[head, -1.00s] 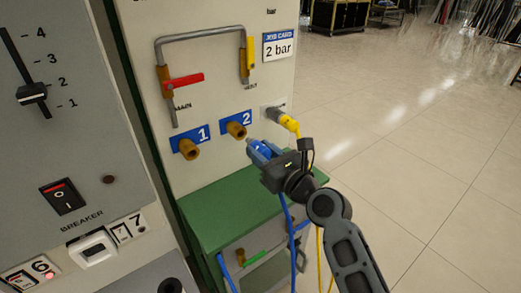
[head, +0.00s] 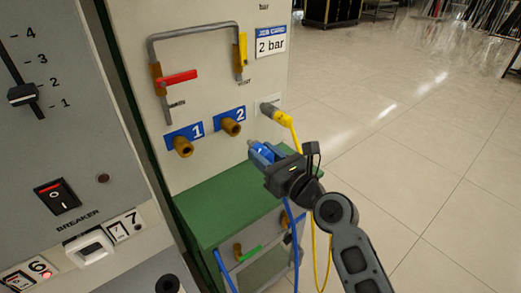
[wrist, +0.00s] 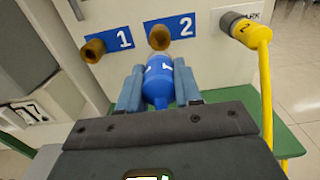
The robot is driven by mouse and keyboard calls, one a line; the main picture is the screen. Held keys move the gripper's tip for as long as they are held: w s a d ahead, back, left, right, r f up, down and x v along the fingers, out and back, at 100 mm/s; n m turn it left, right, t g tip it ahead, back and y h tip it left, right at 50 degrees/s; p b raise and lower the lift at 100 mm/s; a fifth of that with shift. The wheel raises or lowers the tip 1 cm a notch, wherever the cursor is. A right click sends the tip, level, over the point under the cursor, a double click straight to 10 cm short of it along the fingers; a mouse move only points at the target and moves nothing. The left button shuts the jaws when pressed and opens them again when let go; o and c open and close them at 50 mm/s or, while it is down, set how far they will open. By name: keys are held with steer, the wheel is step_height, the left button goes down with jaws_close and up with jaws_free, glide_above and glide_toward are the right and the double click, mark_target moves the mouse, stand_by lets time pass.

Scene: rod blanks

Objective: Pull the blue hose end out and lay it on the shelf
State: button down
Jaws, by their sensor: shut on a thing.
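The blue hose end (wrist: 158,82) is between the fingers of my gripper (wrist: 158,90), which is shut on it. In the head view my gripper (head: 268,155) holds the hose end (head: 257,150) in the air, apart from the panel, in front of and below port 2 (head: 231,127). The blue hose (head: 288,225) hangs down from it. Ports 1 (head: 183,146) and 2 are brass and empty. The green shelf (head: 225,200) lies below the ports, and its top is bare where I see it.
A yellow hose end (head: 281,116) is plugged into a grey socket right of port 2, its yellow hose hanging close to my gripper. A pipe with a red lever (head: 178,77) and a yellow lever (head: 243,48) is above. A breaker panel (head: 60,130) stands at left. Open floor lies right.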

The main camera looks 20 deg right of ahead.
mark_target(252, 208)
steer(key=shift+v, duration=1.5)
steer(key=s+a+f+b, duration=0.1)
steer(key=s+f+b, duration=0.55)
steer(key=f, duration=0.55)
steer(key=shift+f+b+x, duration=0.35)
steer(key=shift+b+x, duration=0.15)
steer(key=shift+x, duration=1.25)
steer(key=shift+f+b+x, duration=0.3)
steer(key=shift+b+x, duration=0.2)
steer(key=shift+x, duration=1.2)
steer(key=shift+f+b+x, duration=0.35)
steer(key=shift+b+x, duration=0.15)
steer(key=shift+x, duration=1.25)
steer(key=shift+f+b, duration=1.05)
steer(key=shift+f, duration=0.25)
steer(key=c, duration=0.7)
jaws_free()
steer(key=shift+s, duration=0.1)
